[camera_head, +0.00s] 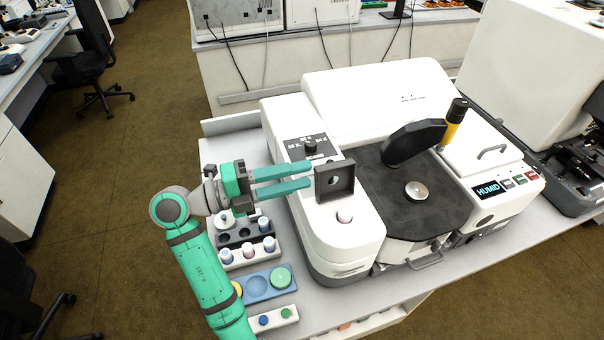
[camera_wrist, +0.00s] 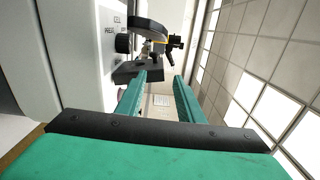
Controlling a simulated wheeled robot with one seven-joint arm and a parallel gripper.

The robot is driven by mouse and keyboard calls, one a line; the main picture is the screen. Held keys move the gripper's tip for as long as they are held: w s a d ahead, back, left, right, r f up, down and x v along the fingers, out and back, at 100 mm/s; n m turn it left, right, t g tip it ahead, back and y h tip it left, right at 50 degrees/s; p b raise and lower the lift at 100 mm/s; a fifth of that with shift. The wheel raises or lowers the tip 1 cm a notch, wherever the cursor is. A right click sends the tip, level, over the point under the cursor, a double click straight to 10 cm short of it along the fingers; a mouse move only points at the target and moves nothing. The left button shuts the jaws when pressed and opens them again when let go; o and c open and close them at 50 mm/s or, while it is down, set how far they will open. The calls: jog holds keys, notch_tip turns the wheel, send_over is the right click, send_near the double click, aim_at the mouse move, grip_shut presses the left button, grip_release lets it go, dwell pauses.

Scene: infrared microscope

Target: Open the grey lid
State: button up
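A dark grey square piece with a round hole (camera_head: 335,181) stands upright on the left part of the white infrared microscope (camera_head: 350,240); it looks like the grey lid, but I cannot tell for sure. My gripper (camera_head: 311,175) is to its left, with both fingers pointing right toward it. The fingers are apart with nothing between them. In the wrist view, my gripper (camera_wrist: 161,77) also shows a gap between the fingertips, and a dark block (camera_wrist: 128,72) shows by the left fingertip. I cannot tell whether that finger touches it.
A dark knob (camera_head: 310,146) stands behind my fingers, and a round pinkish-topped part (camera_head: 344,216) sits in front of the grey piece. A black arm (camera_head: 412,142) rises over the dark stage (camera_head: 375,185). Racks of vials (camera_head: 250,250) and a blue tray (camera_head: 257,298) lie below my gripper.

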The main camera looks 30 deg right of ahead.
jog(key=v, duration=1.2)
dwell(1.0)
dwell(0.6)
